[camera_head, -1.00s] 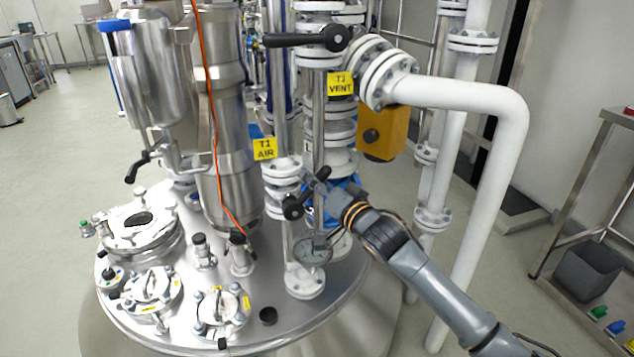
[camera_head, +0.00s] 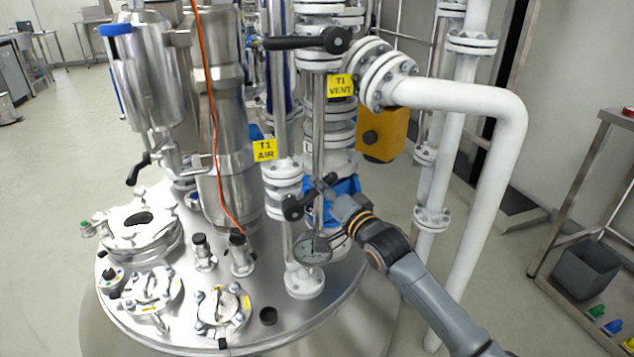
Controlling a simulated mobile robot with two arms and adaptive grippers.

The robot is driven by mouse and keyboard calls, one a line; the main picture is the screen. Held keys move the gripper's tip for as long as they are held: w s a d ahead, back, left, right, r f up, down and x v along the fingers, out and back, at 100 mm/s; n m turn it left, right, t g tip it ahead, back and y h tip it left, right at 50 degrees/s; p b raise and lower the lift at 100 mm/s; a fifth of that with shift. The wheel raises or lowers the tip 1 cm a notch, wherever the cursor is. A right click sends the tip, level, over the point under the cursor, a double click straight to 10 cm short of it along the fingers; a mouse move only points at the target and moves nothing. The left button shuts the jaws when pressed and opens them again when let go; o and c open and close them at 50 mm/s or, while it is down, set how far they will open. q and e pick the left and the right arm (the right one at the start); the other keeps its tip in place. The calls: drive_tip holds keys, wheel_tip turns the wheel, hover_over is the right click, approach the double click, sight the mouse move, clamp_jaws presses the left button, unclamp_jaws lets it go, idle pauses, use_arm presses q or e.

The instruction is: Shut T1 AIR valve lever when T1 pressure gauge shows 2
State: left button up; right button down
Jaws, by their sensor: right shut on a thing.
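The T1 AIR valve lever (camera_head: 294,207) is black and sits on the white flanged pipe under the yellow T1 AIR label (camera_head: 264,149). Its handle slants up and to the right from the hub. My right gripper (camera_head: 328,192) is shut on the handle's outer part, which its fingers partly cover. My left gripper is not in view.
The black T1 VENT lever (camera_head: 305,40) lies level above, with its yellow label (camera_head: 340,85). White piping (camera_head: 515,130) bends down right of my arm. Clamped ports and a hatch (camera_head: 140,232) crowd the steel vessel lid.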

drive_tip(key=shift+w+d+f+m, duration=0.1)
drive_tip(key=shift+d+f+m, duration=0.25)
drive_tip(key=shift+f+m, duration=0.3)
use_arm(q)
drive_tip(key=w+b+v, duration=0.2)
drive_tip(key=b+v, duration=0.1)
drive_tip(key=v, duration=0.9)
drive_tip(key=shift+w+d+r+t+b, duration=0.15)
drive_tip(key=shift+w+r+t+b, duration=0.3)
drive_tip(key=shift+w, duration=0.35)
use_arm(e)
drive_tip(key=shift+w+d+f+m+t+h, duration=0.1)
drive_tip(key=shift+d+f+m+t+h, duration=0.15)
drive_tip(key=shift+f+m, duration=0.75)
drive_tip(key=shift+d+f+m+t+h, duration=0.15)
drive_tip(key=shift+f+m+t, duration=0.35)
drive_tip(key=shift+m, duration=0.85)
drive_tip(key=shift+w+d+f+m+t+h, duration=0.1)
drive_tip(key=shift+d+f+m+t, duration=0.1)
drive_tip(key=shift+f+m, duration=0.9)
drive_tip(key=shift+r, duration=0.15)
drive_tip(key=c, duration=1.2)
unclamp_jaws()
drive_tip(key=shift+r, duration=0.2)
drive_tip(key=shift+s, duration=0.1)
